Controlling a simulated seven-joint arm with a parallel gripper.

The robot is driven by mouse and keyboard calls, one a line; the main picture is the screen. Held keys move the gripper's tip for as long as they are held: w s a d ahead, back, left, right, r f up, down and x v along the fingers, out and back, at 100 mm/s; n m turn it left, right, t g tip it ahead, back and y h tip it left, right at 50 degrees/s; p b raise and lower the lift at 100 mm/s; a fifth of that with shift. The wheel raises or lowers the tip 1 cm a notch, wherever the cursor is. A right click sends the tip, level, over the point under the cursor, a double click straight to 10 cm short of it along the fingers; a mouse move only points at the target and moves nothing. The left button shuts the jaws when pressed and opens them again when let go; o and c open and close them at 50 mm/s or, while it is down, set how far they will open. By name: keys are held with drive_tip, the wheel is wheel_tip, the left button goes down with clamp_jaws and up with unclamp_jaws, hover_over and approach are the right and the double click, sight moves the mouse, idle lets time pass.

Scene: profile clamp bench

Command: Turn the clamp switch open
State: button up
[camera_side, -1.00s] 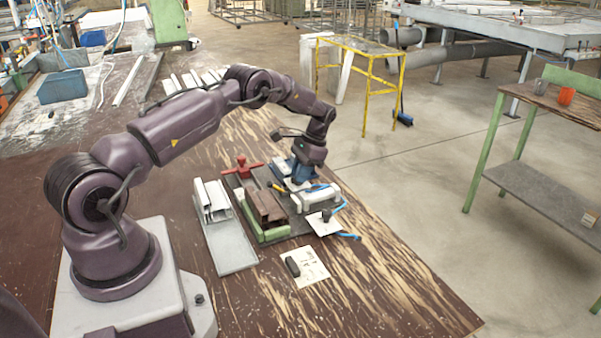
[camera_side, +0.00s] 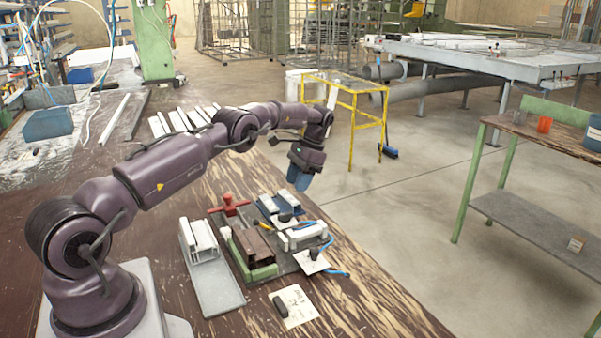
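The clamp bench fixture (camera_side: 240,262) sits on the brown wooden table. It carries a brown profile (camera_side: 251,245) against a green block (camera_side: 264,271), a red handle (camera_side: 231,204) and a white cylinder-like part (camera_side: 307,234) with blue hoses. A small black knob (camera_side: 314,253) stands on a white plate at its right front; it looks like the clamp switch, but I cannot read its position. The finger gap is not clear.
A grey tray with white profiles (camera_side: 218,287) lies left of the fixture. A paper with a black object (camera_side: 294,306) lies in front. Blue hose (camera_side: 338,273) trails right. The table's right edge is close by. A yellow stand (camera_side: 352,112) is on the floor behind.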

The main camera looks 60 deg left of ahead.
drive_tip(key=shift+v, duration=1.3)
